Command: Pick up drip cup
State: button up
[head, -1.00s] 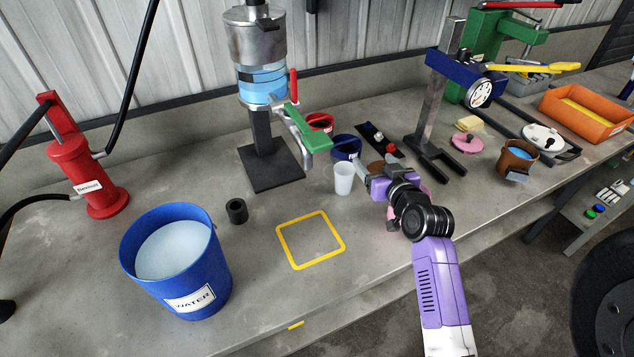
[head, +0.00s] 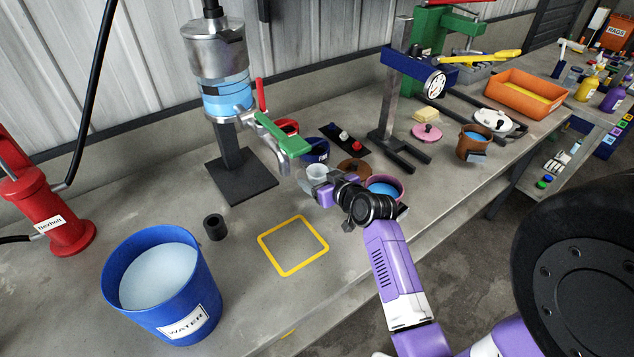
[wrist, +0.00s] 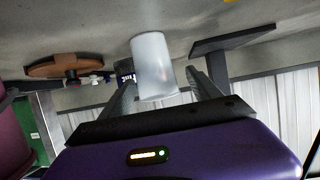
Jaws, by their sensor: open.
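The drip cup, a small translucent white cup (head: 316,171), stands on the bench in front of the disperser column (head: 222,100). In the head view my gripper hides its lower part. In the wrist view the cup (wrist: 153,68) appears upside down, between my two dark fingers. My gripper (head: 314,187) is open and low over the bench, its fingers reaching to either side of the cup. I see a gap on the right side in the wrist view. On the left I cannot tell whether the finger touches.
A pink bowl with blue liquid (head: 385,187) is beside my wrist. The yellow square outline (head: 293,246) is empty; a blue water bucket (head: 163,285) stands left.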

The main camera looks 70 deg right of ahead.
aim_at(313, 173)
jog(key=shift+d+x, duration=0.2)
jog(key=shift+x, duration=2.05)
jog(key=shift+s, duration=0.15)
jog(key=c, duration=1.3)
jog(key=shift+c, duration=0.2)
